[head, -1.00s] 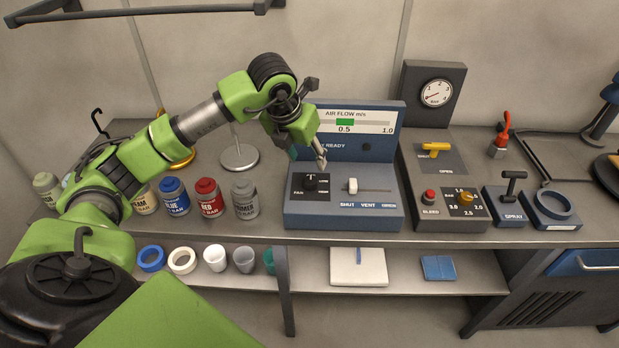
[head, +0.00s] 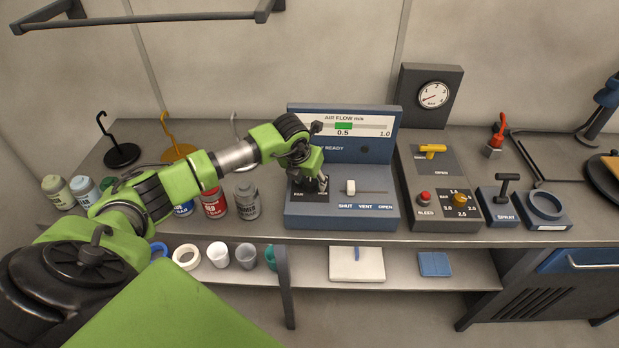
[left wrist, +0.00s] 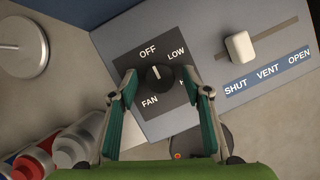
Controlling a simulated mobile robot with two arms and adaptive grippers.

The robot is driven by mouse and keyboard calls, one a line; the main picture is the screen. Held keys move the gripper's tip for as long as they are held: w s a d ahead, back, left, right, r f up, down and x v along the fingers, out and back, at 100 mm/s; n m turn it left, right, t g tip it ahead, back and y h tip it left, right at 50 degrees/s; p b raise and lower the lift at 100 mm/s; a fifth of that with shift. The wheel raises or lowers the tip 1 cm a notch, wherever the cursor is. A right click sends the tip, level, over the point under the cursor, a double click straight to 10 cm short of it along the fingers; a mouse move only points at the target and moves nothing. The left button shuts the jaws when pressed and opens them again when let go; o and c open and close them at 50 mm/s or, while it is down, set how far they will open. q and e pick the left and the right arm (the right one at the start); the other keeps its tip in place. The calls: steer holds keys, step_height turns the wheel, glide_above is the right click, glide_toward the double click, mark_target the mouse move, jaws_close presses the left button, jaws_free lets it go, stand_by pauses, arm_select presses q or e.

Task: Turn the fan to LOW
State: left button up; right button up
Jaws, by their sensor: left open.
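The fan knob (left wrist: 159,78) is a round black dial on a dark plate marked OFF, LOW, FAN and a partly hidden label. Its white pointer line aims up toward OFF in the left wrist view. My left gripper (left wrist: 159,84) is open, with one green-padded finger on each side of the knob and gaps showing between pads and knob. In the head view my left gripper (head: 309,184) is over the dark fan plate at the left of the blue control console (head: 343,211) and hides the knob. My right gripper is not in view.
A white slider (left wrist: 239,47) with SHUT, VENT and OPEN marks sits right of the fan plate. Paint cans, including a grey primer can (head: 246,201), stand left of the console. A yellow-handled valve panel (head: 437,160) stands to its right.

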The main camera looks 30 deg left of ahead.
arm_select(q)
steer(key=shift+f, duration=0.1)
steer(key=c, duration=1.1)
